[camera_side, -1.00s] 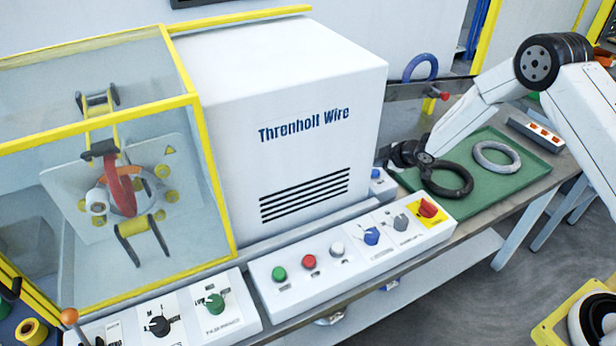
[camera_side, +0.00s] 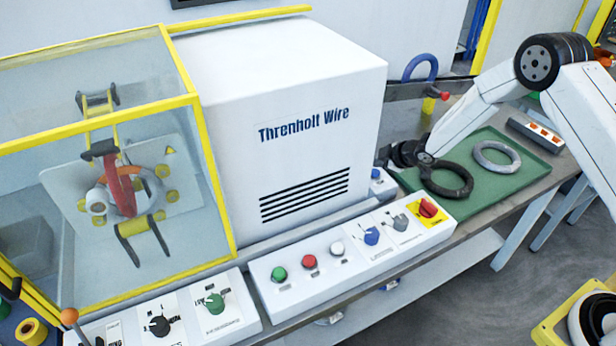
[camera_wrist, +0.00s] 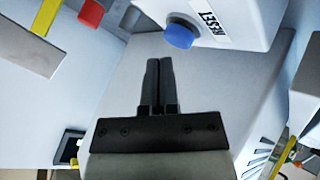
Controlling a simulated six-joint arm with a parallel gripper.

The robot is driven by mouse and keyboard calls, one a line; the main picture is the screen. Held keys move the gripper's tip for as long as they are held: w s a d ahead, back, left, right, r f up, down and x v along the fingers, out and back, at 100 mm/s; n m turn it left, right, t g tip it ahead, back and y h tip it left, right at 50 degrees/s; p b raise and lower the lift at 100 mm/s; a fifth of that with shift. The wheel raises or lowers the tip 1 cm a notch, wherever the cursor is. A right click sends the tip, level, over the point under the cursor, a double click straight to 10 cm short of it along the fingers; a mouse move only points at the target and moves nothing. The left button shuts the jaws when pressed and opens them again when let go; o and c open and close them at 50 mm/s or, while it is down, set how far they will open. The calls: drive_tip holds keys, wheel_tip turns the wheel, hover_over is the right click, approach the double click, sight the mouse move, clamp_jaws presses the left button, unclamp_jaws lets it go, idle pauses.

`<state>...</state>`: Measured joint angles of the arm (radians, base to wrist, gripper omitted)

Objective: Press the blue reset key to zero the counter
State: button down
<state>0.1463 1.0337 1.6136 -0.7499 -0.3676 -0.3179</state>
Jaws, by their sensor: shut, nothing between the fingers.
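The blue reset key (camera_wrist: 180,34) is a round cap on a small white box in the wrist view, beside a label reading RESET. In the side view the blue key (camera_side: 376,173) shows on a small white box (camera_side: 383,188) at the right foot of the white machine. My gripper (camera_wrist: 158,62) is shut and empty. In the wrist view its fingertips lie just below and left of the key, with a visible gap in the picture. In the side view my gripper is a dark shape just above and right of the box; its fingertips are hard to make out. No counter reading is legible.
A control panel (camera_side: 300,287) with several buttons and knobs stands in front. A green tray (camera_side: 520,185) holds a black coil (camera_side: 440,184) and a grey coil (camera_side: 497,156) right of the box. The white machine housing (camera_side: 290,90) rises at the left.

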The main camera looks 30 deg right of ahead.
sight(378, 173)
drive_tip(key=shift+f, duration=1)
idle(1.9)
drive_tip(key=shift+r, duration=0.95)
drive_tip(key=shift+r, duration=0.15)
drive_tip(key=shift+r, duration=2.35)
drive_tip(key=shift+r, duration=0.1)
